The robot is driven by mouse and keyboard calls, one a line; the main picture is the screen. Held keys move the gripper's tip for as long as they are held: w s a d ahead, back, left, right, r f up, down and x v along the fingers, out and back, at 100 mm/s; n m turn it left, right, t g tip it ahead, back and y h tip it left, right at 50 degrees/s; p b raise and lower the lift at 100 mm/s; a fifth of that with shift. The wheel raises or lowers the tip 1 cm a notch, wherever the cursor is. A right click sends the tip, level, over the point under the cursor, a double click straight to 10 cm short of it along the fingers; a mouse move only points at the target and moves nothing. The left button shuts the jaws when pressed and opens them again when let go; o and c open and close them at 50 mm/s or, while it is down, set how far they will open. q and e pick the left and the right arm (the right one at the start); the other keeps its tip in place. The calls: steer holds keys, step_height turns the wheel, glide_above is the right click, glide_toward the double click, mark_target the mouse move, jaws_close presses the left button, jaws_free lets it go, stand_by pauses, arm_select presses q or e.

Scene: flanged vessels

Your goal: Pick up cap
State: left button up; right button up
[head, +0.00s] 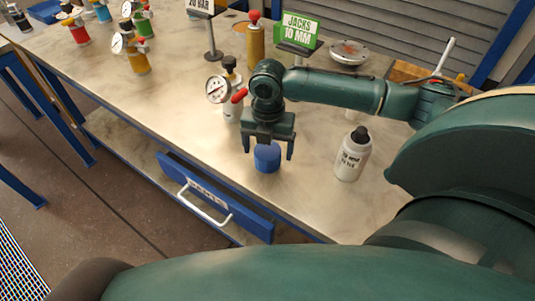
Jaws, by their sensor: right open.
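A blue cap (267,159) sits on the workbench near its front edge, in the middle of the head view. My right gripper (268,148) points down over it, with its fingers spread to the left and right of the cap. The fingers are open, and I see no contact with the cap. The top of the cap is partly hidden by the gripper. My left gripper is not in view.
A white bottle with a black top (353,154) stands right of the cap. A pressure gauge (217,89) with a red handle stands behind the gripper. A green "JACKS 10 MM" sign (299,31) is farther back. The worktop (185,108) to the left is clear.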

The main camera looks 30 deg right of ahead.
step_height(320, 180, down, 2)
steer(key=shift+f, duration=0.2)
steer(key=c, duration=1)
